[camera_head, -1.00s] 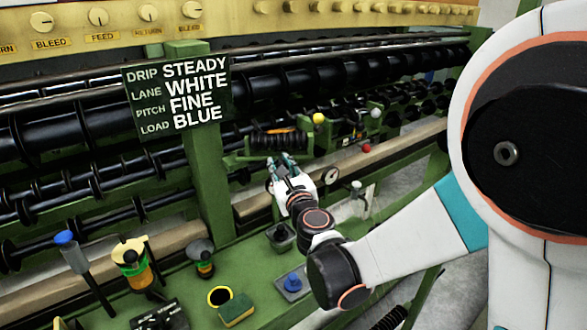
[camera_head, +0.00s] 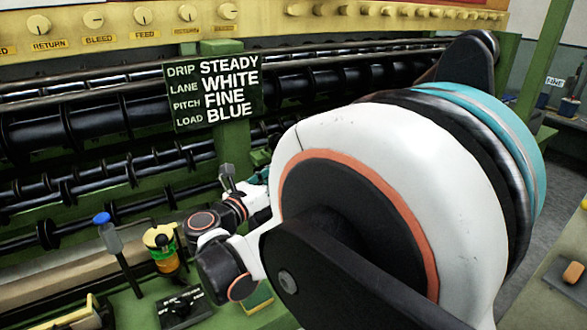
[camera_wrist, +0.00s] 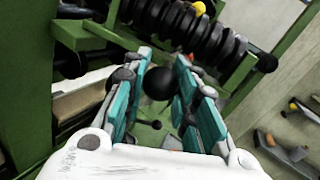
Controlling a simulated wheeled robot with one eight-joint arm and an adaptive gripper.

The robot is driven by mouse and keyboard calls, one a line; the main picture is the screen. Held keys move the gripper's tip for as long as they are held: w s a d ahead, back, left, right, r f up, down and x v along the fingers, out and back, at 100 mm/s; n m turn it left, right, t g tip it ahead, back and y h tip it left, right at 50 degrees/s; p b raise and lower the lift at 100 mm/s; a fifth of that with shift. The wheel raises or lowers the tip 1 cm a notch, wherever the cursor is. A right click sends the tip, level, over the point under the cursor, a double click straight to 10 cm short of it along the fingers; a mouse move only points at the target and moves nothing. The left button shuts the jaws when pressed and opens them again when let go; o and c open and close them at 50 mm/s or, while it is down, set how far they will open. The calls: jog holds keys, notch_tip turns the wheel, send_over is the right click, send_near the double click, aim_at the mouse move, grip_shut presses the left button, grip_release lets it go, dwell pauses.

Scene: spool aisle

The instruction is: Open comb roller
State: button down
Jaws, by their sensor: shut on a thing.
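The comb roller (camera_wrist: 186,28), a black ribbed roller in a green frame, lies just past my fingertips in the wrist view. My gripper (camera_wrist: 163,72) has its teal-padded fingers on either side of a round black knob (camera_wrist: 160,84) and is shut on it. Whether the knob is joined to the roller cannot be told. In the head view my own arm hides the roller, the knob and the fingertips.
A sign (camera_head: 212,92) hangs before the long black rollers. A blue-capped tool (camera_head: 103,220) and a yellow-topped spool (camera_head: 161,249) stand on the green bench at lower left. A side bench with items (camera_wrist: 293,140) shows at right in the wrist view.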

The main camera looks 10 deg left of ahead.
jog(key=shift+s+a+f+m+h, duration=0.1)
jog(key=shift+s+a+m+h, duration=0.1)
jog(key=shift+a+m+h, duration=0.1)
jog(key=c, duration=1.3)
grip_release()
jog(key=v, duration=1.2)
jog(key=shift+w, duration=0.1)
